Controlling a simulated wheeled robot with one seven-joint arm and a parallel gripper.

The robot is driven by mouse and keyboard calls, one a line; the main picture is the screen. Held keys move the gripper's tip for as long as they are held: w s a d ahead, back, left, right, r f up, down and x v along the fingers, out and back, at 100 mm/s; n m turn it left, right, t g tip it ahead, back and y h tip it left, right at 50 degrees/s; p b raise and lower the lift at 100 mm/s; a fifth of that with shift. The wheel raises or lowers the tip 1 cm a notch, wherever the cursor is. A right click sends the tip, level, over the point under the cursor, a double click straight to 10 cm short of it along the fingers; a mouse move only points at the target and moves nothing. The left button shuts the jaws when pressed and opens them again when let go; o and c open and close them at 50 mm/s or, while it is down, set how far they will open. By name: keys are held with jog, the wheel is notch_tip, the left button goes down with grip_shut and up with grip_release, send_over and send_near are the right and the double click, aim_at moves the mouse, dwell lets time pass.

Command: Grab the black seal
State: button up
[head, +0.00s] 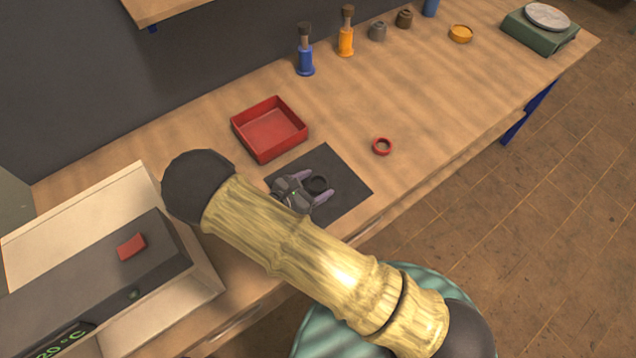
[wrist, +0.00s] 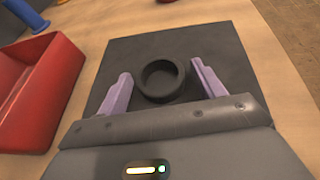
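The black seal (wrist: 162,79) is a dark ring lying on a black mat (wrist: 222,48). In the wrist view it sits between the two purple fingers of my gripper (wrist: 160,88), with a gap to each finger. The head view also shows the seal (head: 318,184) on the mat (head: 347,180), with my gripper (head: 318,192) over it and a finger on either side. My gripper is open and empty. The height of the fingertips above the mat cannot be told exactly.
A red tray (head: 270,128) stands just beyond the mat. A grey device (head: 100,275) is at the left. Blue (head: 305,55) and orange (head: 346,35) bottle-like items stand at the back. The table right of the red ring is clear.

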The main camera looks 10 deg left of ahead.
jog(key=c, duration=0.7)
jog(key=shift+r, duration=0.1)
jog(key=shift+c, duration=0.2)
notch_tip(320, 180, up, 10)
jog(key=shift+b, duration=0.45)
